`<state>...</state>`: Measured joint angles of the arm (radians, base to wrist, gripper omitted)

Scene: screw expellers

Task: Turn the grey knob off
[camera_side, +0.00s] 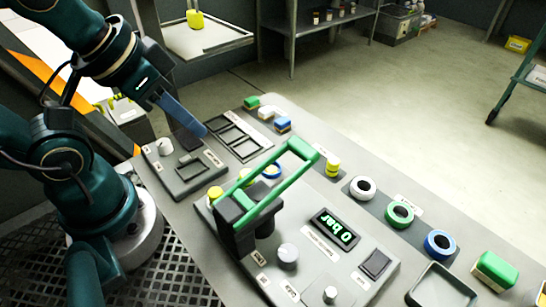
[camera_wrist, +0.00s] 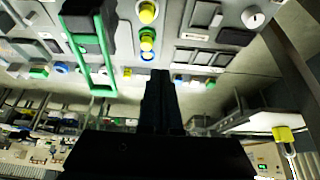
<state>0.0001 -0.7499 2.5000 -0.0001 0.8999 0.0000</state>
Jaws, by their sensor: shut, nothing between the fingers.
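A grey knob (camera_side: 288,254) stands on the right-hand panel, in front of the display reading "0 bar". A paler, whitish-grey knob (camera_side: 165,146) sits on the small left panel; it also shows at the upper right of the wrist view (camera_wrist: 253,17). I cannot tell for sure which one the task means. My gripper (camera_side: 204,132) is shut and empty, above the back edge of the small left panel and to the right of the whitish knob, apart from it. In the wrist view my gripper (camera_wrist: 160,74) points up toward the panels.
A green lever handle (camera_side: 270,185) rises over the right-hand panel. White, green and blue rings (camera_side: 400,213) line the table's right side. Small coloured blocks (camera_side: 266,113) lie at the back. A grey tray (camera_side: 440,290) is at the front right.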

